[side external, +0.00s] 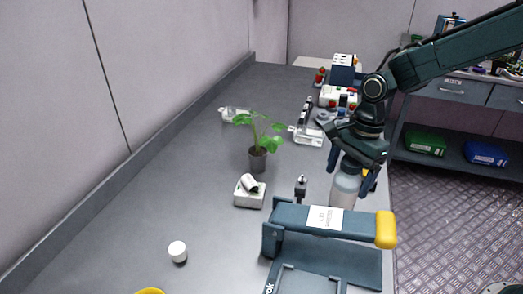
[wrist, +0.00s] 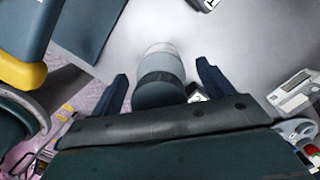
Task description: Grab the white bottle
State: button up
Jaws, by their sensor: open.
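The white bottle (side external: 343,192) stands upright on the grey bench, below my gripper (side external: 357,170) in the side external view. Its upper part is hidden by the gripper. In the wrist view the bottle (wrist: 162,62) has a pale far end, a grey body and a dark band. It lies between the two blue fingers of my gripper (wrist: 162,88), with a visible gap on each side. The jaws are open and not closed on it.
A blue device with a yellow end (side external: 386,230) stands close in front of the bottle. A potted plant (side external: 257,160), a white box (side external: 249,198) and a small white jar (side external: 177,250) stand to the left. The bench between jar and wall is clear.

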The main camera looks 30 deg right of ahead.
dwell(0.3)
jog(key=c, duration=1.6)
jog(key=shift+r, duration=0.2)
notch_tip(320, 180, up, 20)
jog(key=shift+f, duration=0.15)
